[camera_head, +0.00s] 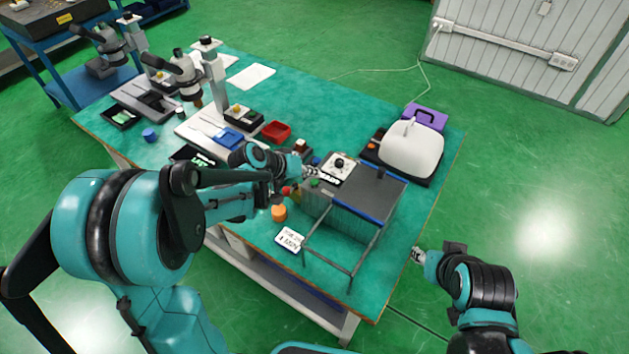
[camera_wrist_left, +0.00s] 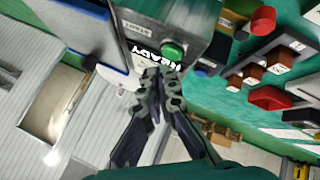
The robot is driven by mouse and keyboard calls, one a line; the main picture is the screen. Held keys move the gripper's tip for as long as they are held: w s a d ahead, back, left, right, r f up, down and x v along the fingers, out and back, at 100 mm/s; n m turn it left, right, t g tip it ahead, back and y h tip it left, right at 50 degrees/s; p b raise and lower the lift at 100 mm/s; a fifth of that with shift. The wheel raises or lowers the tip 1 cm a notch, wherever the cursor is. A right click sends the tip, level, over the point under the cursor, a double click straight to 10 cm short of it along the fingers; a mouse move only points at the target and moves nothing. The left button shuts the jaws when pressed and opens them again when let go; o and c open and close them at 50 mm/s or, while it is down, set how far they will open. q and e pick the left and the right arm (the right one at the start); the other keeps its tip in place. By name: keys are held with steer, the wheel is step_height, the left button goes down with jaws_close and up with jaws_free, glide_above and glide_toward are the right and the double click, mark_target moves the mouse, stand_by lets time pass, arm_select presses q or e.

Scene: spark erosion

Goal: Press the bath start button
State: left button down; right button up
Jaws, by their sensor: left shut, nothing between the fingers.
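The bath is a grey metal box (camera_head: 388,190) near the right end of the green table. Its green start button (camera_wrist_left: 172,50) sits beside a START label in the left wrist view; it is a small green spot (camera_head: 315,183) in the head view. My left gripper (camera_wrist_left: 163,74) is shut and empty, its fingertips just short of the button over the READY display. In the head view the left gripper (camera_head: 312,173) is at the box's left end. I cannot tell whether it touches. My right gripper (camera_head: 417,255) hangs off the table's right side, too small to read.
A wire frame (camera_head: 326,262) stands out from the front of the bath. A white domed device (camera_head: 411,148) is behind it on the right. A label card (camera_head: 290,239) and an orange piece (camera_head: 279,213) lie to the left. Microscopes (camera_head: 185,75) stand further left.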

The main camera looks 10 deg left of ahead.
mark_target(312, 182)
arm_select(q)
steer(key=shift+f, duration=0.1)
stand_by(0.3)
steer(key=shift+f+b, duration=0.35)
steer(key=shift+b, duration=0.05)
steer(key=shift+f+b, duration=0.45)
stand_by(0.6)
steer(key=shift+r, duration=0.1)
steer(key=shift+r+p, duration=0.7)
steer(key=shift+r, duration=0.1)
step_height(312, 182, up, 5)
steer(key=p, duration=0.4)
steer(key=shift+r, duration=0.1)
